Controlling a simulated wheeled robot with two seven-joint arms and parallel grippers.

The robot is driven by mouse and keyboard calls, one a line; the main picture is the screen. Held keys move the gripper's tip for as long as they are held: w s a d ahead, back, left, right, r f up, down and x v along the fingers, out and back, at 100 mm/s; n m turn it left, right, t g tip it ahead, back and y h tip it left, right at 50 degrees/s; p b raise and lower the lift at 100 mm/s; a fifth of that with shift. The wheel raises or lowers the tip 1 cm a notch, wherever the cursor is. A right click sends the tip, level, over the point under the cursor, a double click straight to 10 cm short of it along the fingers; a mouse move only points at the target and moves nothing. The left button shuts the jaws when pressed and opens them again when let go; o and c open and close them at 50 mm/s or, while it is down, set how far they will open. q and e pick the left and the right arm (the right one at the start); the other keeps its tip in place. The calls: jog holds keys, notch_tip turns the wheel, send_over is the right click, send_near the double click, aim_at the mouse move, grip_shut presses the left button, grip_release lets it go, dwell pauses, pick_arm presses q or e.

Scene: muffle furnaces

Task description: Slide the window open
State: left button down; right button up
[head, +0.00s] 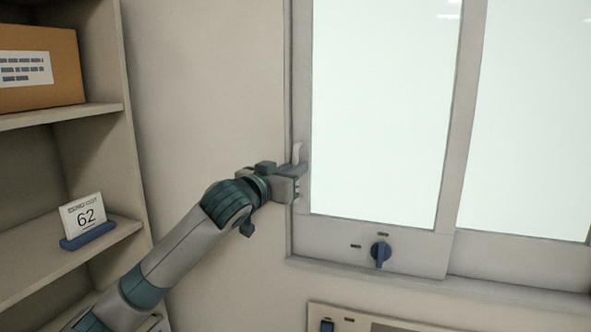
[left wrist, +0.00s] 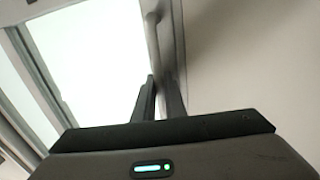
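The window has a pale frame and bright panes; its left sash (head: 380,235) sits against the left side of the frame. A light upright handle (head: 298,152) is on the sash's left stile; it also shows in the left wrist view (left wrist: 153,35). My left gripper (head: 298,178) is at this handle. In the left wrist view its dark fingers (left wrist: 160,92) are close together, with the lower part of the handle between them. The fingers hide the handle's lower end. My right gripper is not in view.
A blue knob (head: 381,252) sits on the sash's bottom rail. A panel (head: 350,321) is below the window. The wall between shelf and window is bare.

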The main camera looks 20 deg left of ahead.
pick_arm(q)
jog(key=shift+d, duration=0.1)
send_near(426, 177)
jog(key=x, duration=0.2)
jog(key=a+x, duration=0.1)
jog(key=x, duration=0.2)
jog(key=shift+w, duration=0.45)
jog(key=shift+d, duration=0.6)
jog(key=c, duration=2.2)
grip_release()
jog(key=shift+o, duration=0.6)
jog(key=shift+s, duration=0.1)
